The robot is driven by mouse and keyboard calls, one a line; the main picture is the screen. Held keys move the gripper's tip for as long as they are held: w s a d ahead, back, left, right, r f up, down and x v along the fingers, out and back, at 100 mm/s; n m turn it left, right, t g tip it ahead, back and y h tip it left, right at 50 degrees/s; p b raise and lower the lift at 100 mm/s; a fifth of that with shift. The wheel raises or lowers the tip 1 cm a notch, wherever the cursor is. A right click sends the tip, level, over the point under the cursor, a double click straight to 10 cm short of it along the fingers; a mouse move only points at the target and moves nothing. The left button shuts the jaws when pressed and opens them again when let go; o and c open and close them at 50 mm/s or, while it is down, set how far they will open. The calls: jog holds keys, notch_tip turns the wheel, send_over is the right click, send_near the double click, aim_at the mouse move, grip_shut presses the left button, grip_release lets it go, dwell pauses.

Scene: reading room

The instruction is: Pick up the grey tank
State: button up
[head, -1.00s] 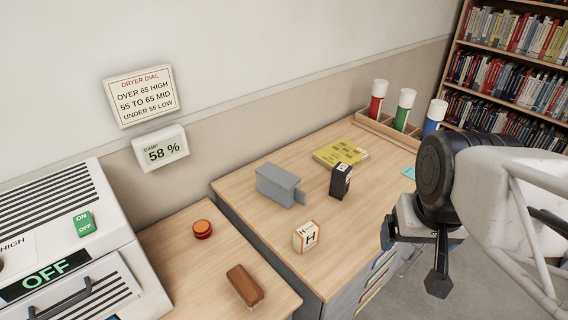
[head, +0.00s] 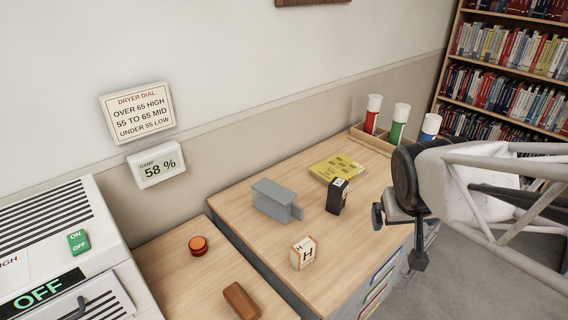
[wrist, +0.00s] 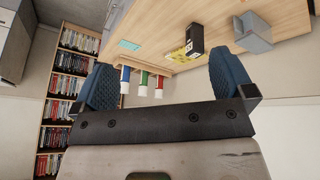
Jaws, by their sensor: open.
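The grey tank (head: 272,202) is a small box-shaped thing with a short tab at its right end. It stands upright on the wooden desk, left of a black box. It also shows at the upper right of the wrist view (wrist: 252,36). My gripper (head: 398,238) is open and empty, off the desk's right front edge and well to the right of the tank. In the wrist view its two blue-padded fingers (wrist: 164,84) stand wide apart with nothing between them.
On the desk (head: 335,240) are a black box (head: 337,196), a yellow booklet (head: 336,168) and a white-orange box marked H (head: 304,253). A wooden rack (head: 372,141) holds red, green and blue tubes. An orange button (head: 198,246) and brown block (head: 241,300) lie left.

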jog(key=w+a+f+n+t+y, duration=0.15)
jog(key=w+f, duration=0.25)
jog(key=w, duration=0.6)
jog(key=w+a+f+n+t+y, duration=0.1)
jog(key=w+a+f+n+t, duration=0.2)
jog(key=w, duration=0.7)
jog(key=n+g+y, duration=0.1)
jog(key=n+y, duration=0.5)
jog(key=y, duration=0.3)
send_near(291, 198)
jog(key=w+a+f, duration=0.1)
jog(key=w, duration=0.2)
jog(key=shift+s+a+f+g+y, duration=0.35)
jog(key=shift+a+f+y, duration=0.15)
jog(key=shift+a+y, duration=0.05)
jog(key=shift+x, duration=1.25)
jog(key=shift+x, duration=2.65)
